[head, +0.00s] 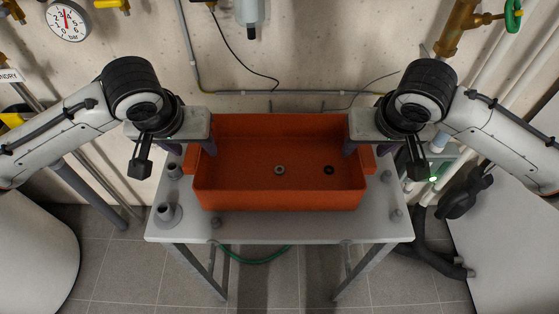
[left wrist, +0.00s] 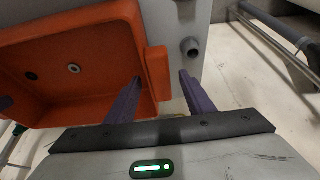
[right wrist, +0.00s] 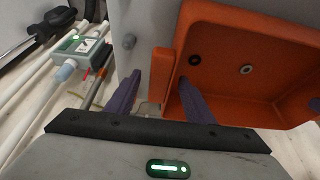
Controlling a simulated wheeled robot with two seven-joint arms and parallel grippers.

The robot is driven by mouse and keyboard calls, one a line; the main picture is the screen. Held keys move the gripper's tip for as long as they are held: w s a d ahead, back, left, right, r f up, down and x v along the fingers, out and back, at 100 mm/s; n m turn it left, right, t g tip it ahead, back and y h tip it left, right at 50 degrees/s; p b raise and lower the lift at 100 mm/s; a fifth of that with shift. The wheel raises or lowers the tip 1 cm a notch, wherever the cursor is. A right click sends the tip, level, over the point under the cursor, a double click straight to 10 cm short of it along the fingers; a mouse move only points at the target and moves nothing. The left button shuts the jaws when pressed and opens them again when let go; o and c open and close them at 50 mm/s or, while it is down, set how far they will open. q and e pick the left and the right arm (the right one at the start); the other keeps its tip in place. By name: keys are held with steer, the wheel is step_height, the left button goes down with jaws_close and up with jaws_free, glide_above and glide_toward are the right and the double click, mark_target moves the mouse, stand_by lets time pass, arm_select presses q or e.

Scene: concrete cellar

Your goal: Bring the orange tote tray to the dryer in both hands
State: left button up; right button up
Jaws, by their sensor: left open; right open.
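The orange tote tray (head: 280,198) sits level on a grey table, with a small block-like handle at each end. Inside it lie a light grey ring (head: 280,170) and a black ring (head: 329,170). My left gripper (head: 199,152) is open at the tray's left end. In the left wrist view its purple fingers stand either side of the left handle (left wrist: 158,75), one over the tray's inside. My right gripper (head: 362,152) is open at the right end, its fingers either side of the right handle (right wrist: 159,78). I cannot tell if any finger touches. No dryer is identifiable.
The grey table (head: 280,228) has pipe stubs (head: 168,212) at its left and small knobs at its front and right. A concrete wall with pipes and a pressure gauge (head: 68,20) is behind. White rounded bodies stand at both sides. Tiled floor lies in front.

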arm_select(q)
steer(key=shift+w+f, duration=0.2)
steer(key=shift+f, duration=0.35)
arm_select(e)
steer(key=shift+w+f, duration=0.2)
steer(key=shift+f, duration=0.35)
arm_select(q)
jaws_close()
arm_select(e)
jaws_close()
arm_select(q)
steer(key=shift+r, duration=0.1)
arm_select(e)
steer(key=shift+r, duration=0.1)
